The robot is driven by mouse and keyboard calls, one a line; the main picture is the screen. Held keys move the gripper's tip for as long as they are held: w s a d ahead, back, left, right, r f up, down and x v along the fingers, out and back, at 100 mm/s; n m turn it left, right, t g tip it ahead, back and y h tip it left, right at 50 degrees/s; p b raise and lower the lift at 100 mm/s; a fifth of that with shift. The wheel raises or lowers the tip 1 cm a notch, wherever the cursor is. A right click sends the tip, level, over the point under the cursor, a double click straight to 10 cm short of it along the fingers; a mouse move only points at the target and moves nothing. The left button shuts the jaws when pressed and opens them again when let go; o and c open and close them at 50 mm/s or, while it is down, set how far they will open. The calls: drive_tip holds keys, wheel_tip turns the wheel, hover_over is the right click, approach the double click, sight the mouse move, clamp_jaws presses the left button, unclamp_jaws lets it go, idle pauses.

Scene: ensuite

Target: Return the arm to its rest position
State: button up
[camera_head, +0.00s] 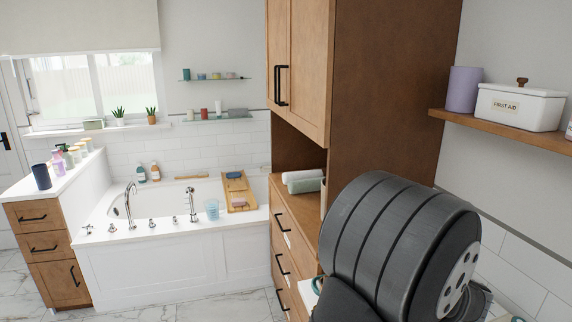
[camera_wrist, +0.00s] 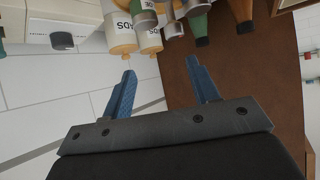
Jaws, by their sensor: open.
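My gripper (camera_wrist: 158,88) shows in the wrist view with two blue fingers spread apart and nothing between them. The fingers look apart from these containers. In the head view a large dark part of my own arm fills the lower right, and the gripper itself is hidden behind it or out of the picture.
A tall wooden cabinet (camera_head: 395,95) stands close beside my arm. A wall shelf (camera_head: 500,128) at the right holds a purple canister (camera_head: 464,90) and a white first aid box (camera_head: 520,108). A bathtub (camera_head: 150,260) stands at the left. Marble floor (camera_head: 130,313) is clear in front.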

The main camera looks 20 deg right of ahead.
drive_tip(key=w+a+r+n+y, duration=0.1)
drive_tip(key=w+a+r, duration=0.2)
drive_tip(key=w+a, duration=1.2)
drive_tip(key=w+a+f+n, duration=0.1)
drive_tip(key=w+a+f, duration=0.1)
drive_tip(key=a, duration=0.4)
drive_tip(key=w+a+f+n+t+y, duration=0.1)
drive_tip(key=w+a+f, duration=0.2)
drive_tip(key=w+a, duration=0.2)
drive_tip(key=w+a+f+y, duration=0.1)
drive_tip(key=w+a+f, duration=0.1)
drive_tip(key=a, duration=0.5)
drive_tip(key=shift+w+f+n, duration=0.25)
drive_tip(key=shift+w+n, duration=0.15)
drive_tip(key=shift+w, duration=0.45)
drive_tip(key=shift+o, duration=0.5)
